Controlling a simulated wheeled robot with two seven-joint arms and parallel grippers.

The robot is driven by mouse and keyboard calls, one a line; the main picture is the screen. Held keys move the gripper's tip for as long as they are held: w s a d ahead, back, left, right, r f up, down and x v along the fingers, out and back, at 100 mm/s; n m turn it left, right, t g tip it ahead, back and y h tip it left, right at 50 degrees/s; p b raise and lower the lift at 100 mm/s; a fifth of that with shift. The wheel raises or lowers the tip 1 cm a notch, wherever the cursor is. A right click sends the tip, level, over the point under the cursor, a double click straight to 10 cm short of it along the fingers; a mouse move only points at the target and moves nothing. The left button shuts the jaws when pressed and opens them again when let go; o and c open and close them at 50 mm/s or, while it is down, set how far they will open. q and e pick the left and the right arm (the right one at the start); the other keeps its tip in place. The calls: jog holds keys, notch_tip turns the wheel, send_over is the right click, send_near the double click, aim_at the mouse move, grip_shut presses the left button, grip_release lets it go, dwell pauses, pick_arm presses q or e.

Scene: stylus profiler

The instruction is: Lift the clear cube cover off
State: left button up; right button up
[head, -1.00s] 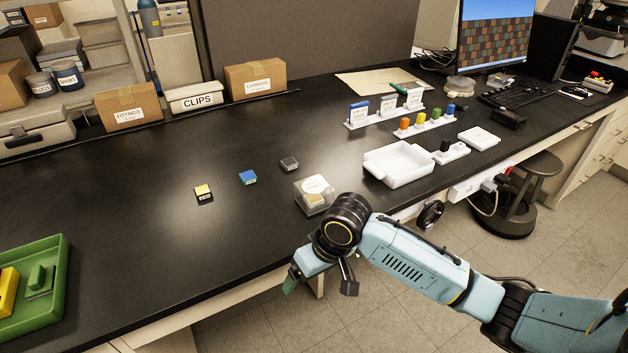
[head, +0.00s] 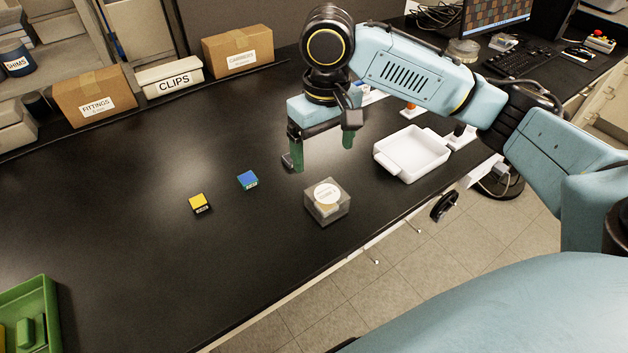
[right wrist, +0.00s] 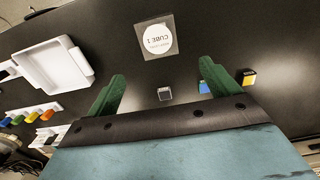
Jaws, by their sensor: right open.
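The clear cube cover (head: 338,207) stands on the black bench near its front edge, with a round white label on top and something yellowish showing inside. In the right wrist view the cover (right wrist: 158,50) lies beyond the fingertips, its label reading "CUBE 1". My right gripper (head: 323,158) hangs above the bench behind the cover, apart from it. Its two green fingers are spread with nothing between them; they also show in the right wrist view (right wrist: 163,68). My left gripper is in neither current view.
A yellow block (head: 199,203) and a blue block (head: 248,179) sit left of the cover. A dark block (right wrist: 165,94) lies below my right gripper. A white tray (head: 405,172) stands to the right, a green tray (head: 40,291) at far left.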

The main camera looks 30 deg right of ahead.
aim_at(327, 194)
jog(key=f, duration=0.4)
jog(key=s+f+b, duration=0.1)
jog(key=f, duration=0.1)
jog(key=shift+d+f, duration=0.1)
jog(key=shift+f, duration=0.3)
jog(key=shift+s+f+b, duration=0.15)
jog(key=shift+f+b, duration=0.1)
jog(key=shift+f, duration=1.25)
jog(key=shift+s+f+b, duration=0.1)
jog(key=shift+f+b, duration=0.1)
jog(key=shift+f, duration=1.3)
jog(key=shift+c, duration=0.2)
jog(key=c, duration=1)
